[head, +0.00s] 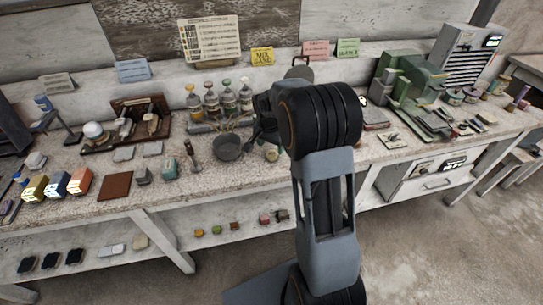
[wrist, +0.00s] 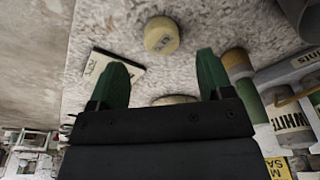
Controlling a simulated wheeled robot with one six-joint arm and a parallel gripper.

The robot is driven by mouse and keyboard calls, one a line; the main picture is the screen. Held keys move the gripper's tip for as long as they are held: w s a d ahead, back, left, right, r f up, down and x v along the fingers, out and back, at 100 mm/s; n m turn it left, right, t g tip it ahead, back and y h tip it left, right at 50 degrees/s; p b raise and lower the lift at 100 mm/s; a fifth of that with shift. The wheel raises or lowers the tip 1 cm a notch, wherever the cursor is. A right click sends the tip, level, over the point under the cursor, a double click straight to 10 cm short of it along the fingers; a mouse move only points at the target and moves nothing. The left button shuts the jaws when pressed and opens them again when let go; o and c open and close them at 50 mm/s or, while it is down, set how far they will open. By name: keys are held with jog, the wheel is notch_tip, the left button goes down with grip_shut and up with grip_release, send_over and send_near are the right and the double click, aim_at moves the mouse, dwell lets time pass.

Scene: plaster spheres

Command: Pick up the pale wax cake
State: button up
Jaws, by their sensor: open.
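The pale wax cake appears to be the round, cream-yellow disc (wrist: 161,36) with a small dark label, near the top middle of the wrist view. It lies on the speckled bench top. In the head view a small pale round piece (head: 272,155) beside the dark bowl looks like the same cake. My gripper (wrist: 163,78) is open, with its two green fingers spread apart and nothing held between them. The cake lies beyond the fingertips, roughly centred between them. In the head view my arm hides most of the gripper.
A labelled pale card (wrist: 120,64) lies by the left finger, and another pale round thing (wrist: 175,99) is partly hidden behind the gripper. Labelled jars (wrist: 288,122) crowd the right. A dark bowl (head: 227,147) and bottles (head: 228,99) stand left of my arm.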

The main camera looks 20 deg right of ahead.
aim_at(272, 153)
jog(key=shift+w+d+f, duration=0.1)
jog(key=shift+w+f, duration=0.1)
jog(key=shift+f, duration=1.05)
jog(key=shift+w+d+f, duration=0.1)
jog(key=shift+w+f, duration=0.05)
jog(key=shift+f, duration=1.05)
jog(key=c, duration=1)
